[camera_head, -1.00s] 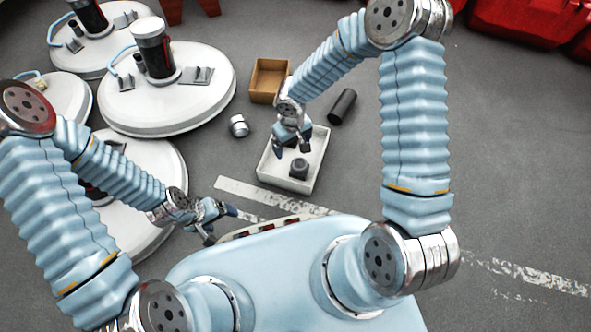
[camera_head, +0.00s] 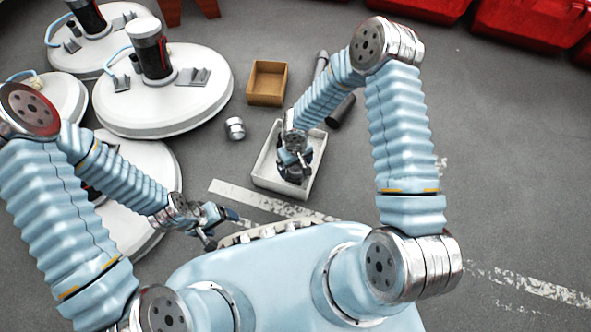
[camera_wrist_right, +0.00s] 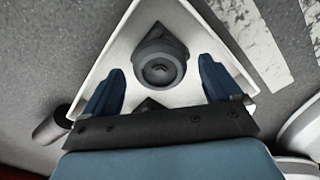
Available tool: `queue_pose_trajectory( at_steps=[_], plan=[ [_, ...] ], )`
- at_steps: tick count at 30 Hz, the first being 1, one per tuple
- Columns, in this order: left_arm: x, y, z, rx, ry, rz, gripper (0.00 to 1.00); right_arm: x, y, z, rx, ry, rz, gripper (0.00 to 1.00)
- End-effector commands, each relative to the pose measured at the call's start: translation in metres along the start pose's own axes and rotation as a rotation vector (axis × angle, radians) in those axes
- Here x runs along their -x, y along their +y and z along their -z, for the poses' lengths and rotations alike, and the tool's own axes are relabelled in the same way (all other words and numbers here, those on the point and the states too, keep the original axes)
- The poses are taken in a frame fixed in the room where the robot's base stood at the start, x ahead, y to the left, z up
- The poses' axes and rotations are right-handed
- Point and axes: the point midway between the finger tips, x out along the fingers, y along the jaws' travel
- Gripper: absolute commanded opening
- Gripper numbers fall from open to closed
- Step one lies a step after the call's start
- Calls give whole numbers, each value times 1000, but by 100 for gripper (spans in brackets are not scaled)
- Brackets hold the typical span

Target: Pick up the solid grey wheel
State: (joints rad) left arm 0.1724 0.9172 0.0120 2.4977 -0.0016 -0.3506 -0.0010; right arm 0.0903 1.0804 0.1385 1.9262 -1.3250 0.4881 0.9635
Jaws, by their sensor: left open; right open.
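A dark grey round part with a ringed hub (camera_wrist_right: 160,62), which looks like the grey wheel, lies in a white tray (camera_wrist_right: 107,64). In the head view it is hidden behind my right gripper (camera_head: 295,172), which is over the white tray (camera_head: 268,178). In the right wrist view my right gripper (camera_wrist_right: 160,86) is open, its two blue fingers on either side of the part and apart from it. Contact with the tray cannot be told. My left gripper (camera_head: 224,225) is open and empty near my base, left of the tray.
An open brown box (camera_head: 267,84) and a silver cylinder (camera_head: 235,128) stand beyond and left of the tray. A dark cylinder (camera_head: 341,110) lies to its right, partly behind my arm.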

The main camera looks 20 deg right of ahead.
Motion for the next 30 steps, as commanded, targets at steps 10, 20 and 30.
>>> queue_pose_trajectory(
  at_steps=[10,20,30],
  plan=[
    [0,0,0,0,0,0,81,0,0,0,0,0,0,44],
    [0,0,0,0,0,0,81,1,0,0,0,0,0,30],
    [10,4,0,-1,-2,0,81,41,-6,0,4,3,1,30]
  ],
)
